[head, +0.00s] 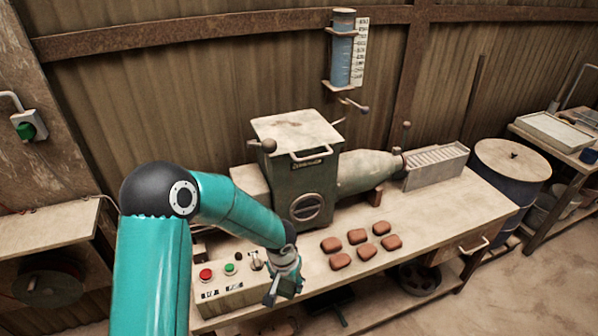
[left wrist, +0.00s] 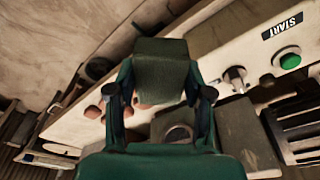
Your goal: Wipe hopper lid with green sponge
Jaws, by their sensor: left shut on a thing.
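The hopper lid (head: 298,128) is the pale, stained flat top of the dark green hopper (head: 303,183), with a handle at its front edge. It looks closed. My left gripper (head: 286,282) is low in front of the hopper, beside the control box and well below the lid. In the left wrist view, my left gripper (left wrist: 164,92) is shut on the green sponge (left wrist: 160,66), a dull green block between its two dark fingers. In the head view the sponge is hard to make out at the gripper. My right gripper is not in view.
The control box (head: 233,288) with red and green buttons is left of my gripper. Several reddish tiles (head: 358,237) lie on the bench (head: 447,213) to the right. A blue water tube (head: 342,50) and a lever are behind the hopper. A barrel (head: 509,180) stands far right.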

